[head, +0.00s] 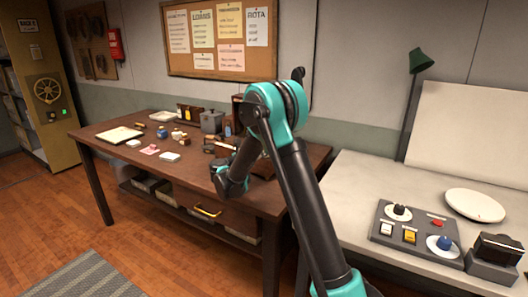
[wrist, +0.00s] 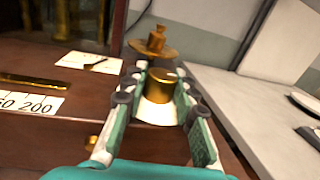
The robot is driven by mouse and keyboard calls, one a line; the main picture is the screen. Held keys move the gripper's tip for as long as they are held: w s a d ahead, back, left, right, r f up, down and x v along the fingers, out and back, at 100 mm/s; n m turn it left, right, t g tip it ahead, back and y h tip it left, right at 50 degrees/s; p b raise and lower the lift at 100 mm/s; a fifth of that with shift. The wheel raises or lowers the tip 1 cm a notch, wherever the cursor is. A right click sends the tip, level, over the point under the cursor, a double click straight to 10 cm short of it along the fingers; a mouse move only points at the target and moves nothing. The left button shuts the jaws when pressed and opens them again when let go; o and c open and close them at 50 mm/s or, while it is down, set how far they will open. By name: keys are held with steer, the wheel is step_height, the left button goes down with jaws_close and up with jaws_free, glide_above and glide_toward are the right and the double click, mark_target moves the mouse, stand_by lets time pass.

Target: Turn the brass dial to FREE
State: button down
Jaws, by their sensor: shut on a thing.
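The brass dial (wrist: 159,86) is a short round brass knob in the wrist view, standing on a white plate (wrist: 158,112) on a dark brown wooden surface. My gripper (wrist: 156,88) has its teal and grey fingers on either side of the dial and is shut on it. No lettering on the white plate can be read, so FREE and the dial's setting cannot be told. In the head view my arm reaches down to the brown table, and the dial cannot be made out there.
A brass bar (wrist: 30,80) lies by a number card (wrist: 30,102), left of the dial. A card with a dark pointer (wrist: 92,63) and a brass fitting (wrist: 154,42) stand behind. The brown table (head: 110,160) holds several small objects. A white table (head: 350,185) carries a control panel (head: 415,232).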

steer(key=shift+m+g+h, duration=0.4)
steer(key=shift+g, duration=0.1)
steer(key=c, duration=1.2)
jaws_free()
steer(key=v, duration=1.1)
steer(key=shift+s+a, duration=0.3)
steer(key=shift+a, duration=0.1)
